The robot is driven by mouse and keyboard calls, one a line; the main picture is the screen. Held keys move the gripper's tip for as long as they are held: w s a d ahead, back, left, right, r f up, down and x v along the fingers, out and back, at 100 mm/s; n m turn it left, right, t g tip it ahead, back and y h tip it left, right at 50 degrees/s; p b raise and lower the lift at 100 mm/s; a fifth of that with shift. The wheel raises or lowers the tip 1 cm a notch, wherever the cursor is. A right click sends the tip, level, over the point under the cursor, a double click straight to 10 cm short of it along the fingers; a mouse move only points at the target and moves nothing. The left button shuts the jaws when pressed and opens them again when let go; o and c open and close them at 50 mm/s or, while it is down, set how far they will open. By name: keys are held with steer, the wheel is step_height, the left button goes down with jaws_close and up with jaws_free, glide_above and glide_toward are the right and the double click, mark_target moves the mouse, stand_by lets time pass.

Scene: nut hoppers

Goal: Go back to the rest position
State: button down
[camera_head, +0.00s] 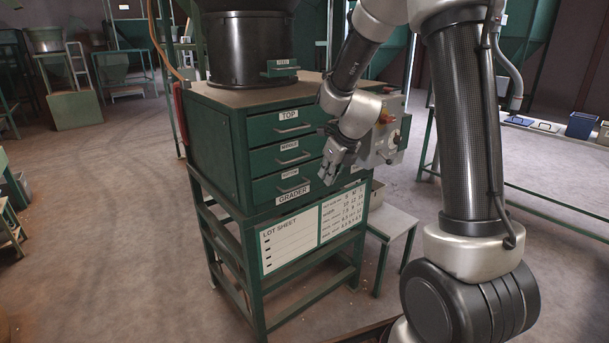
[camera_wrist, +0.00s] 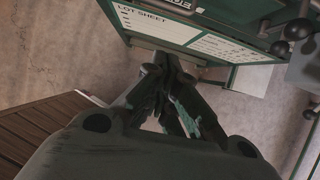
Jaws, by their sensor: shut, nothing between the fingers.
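My gripper (camera_head: 331,172) hangs in front of the green grader cabinet (camera_head: 215,150), near the right end of its lowest drawer. It also shows in the wrist view (camera_wrist: 172,75), with its fingertips together and nothing between them. The cabinet has drawers labelled TOP (camera_head: 289,121), MIDDLE (camera_head: 291,153) and a lower one (camera_head: 290,185) above the word GRADER. All three look closed. My arm covers part of the cabinet's right side. I cannot tell from these views whether the gripper touches the cabinet.
A lot sheet board (camera_head: 290,240) is fixed on the cabinet's stand. A control box (camera_head: 385,135) with knobs is on its right side. A small grey table (camera_head: 393,222) stands beside the stand. A black drum (camera_head: 250,50) sits on top. Floor (camera_head: 110,230) is clear at left.

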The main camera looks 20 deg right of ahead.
steer(key=s+f+n+g, duration=0.2)
steer(key=s+n, duration=0.5)
steer(key=n, duration=0.5)
steer(key=s+d+r+n+h, duration=0.1)
steer(key=s+d+r+n, duration=0.1)
steer(key=s+r+n, duration=0.6)
steer(key=s+d+r+n+t, duration=0.1)
steer(key=s+d+r+n, duration=0.1)
steer(key=s+r+n, duration=0.7)
steer(key=s+n, duration=0.3)
steer(key=s, duration=0.4)
steer(key=shift+s+t+h, duration=0.25)
steer(key=shift+t+h, duration=0.05)
steer(key=shift+h, duration=0.1)
